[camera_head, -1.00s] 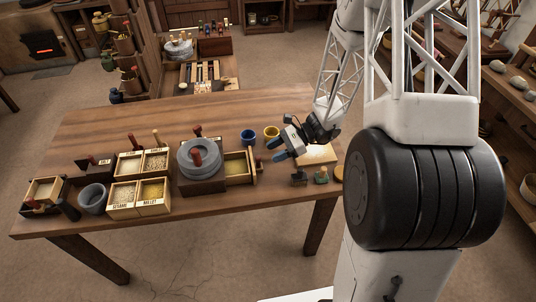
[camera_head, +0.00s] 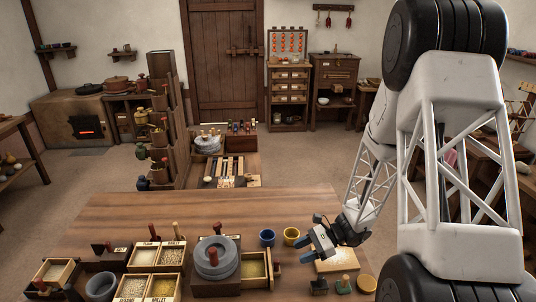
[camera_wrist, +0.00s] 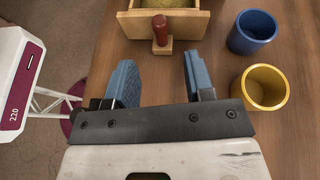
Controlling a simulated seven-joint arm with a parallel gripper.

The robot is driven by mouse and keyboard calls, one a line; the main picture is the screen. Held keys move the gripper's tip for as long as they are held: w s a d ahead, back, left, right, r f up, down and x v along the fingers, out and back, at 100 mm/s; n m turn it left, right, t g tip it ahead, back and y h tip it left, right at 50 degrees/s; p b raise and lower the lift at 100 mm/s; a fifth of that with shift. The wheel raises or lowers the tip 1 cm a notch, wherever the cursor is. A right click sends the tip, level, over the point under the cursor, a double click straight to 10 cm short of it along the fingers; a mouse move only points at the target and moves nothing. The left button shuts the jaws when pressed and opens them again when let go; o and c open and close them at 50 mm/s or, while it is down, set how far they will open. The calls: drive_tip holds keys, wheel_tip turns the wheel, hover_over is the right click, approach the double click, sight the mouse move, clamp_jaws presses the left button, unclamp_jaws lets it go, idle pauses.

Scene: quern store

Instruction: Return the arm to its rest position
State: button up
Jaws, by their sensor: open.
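My gripper (camera_head: 314,241) is above the right part of the wooden table (camera_head: 160,211), left of my arm's white lattice links. In the wrist view my gripper (camera_wrist: 160,82) shows two blue fingers set wide apart with nothing between them. Beyond the fingertips is the red-knobbed front of a drawer (camera_wrist: 163,24) holding yellowish grain. A blue cup (camera_wrist: 252,31) and a yellow cup (camera_wrist: 262,87) stand on the table to the right of the fingers.
A grey stone quern (camera_head: 216,258) and labelled grain boxes (camera_head: 157,257) fill the table's front left. A pale board (camera_head: 336,262) and small stamps lie under the gripper. The table's back half is bare. A shelf tower (camera_head: 165,120) stands beyond it.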

drive_tip(key=s+d+r+n+t+h, duration=0.1)
drive_tip(key=s+r+n+h, duration=0.5)
drive_tip(key=s+r, duration=0.8)
drive_tip(key=s+r+n+t+h, duration=0.3)
drive_tip(key=s+r+n+h, duration=0.4)
drive_tip(key=s+r, duration=0.7)
drive_tip(key=shift+d+r+n+h, duration=0.3)
drive_tip(key=shift+d+r+n, duration=0.1)
drive_tip(key=shift+r+n, duration=0.85)
drive_tip(key=shift+r, duration=0.1)
idle(1.4)
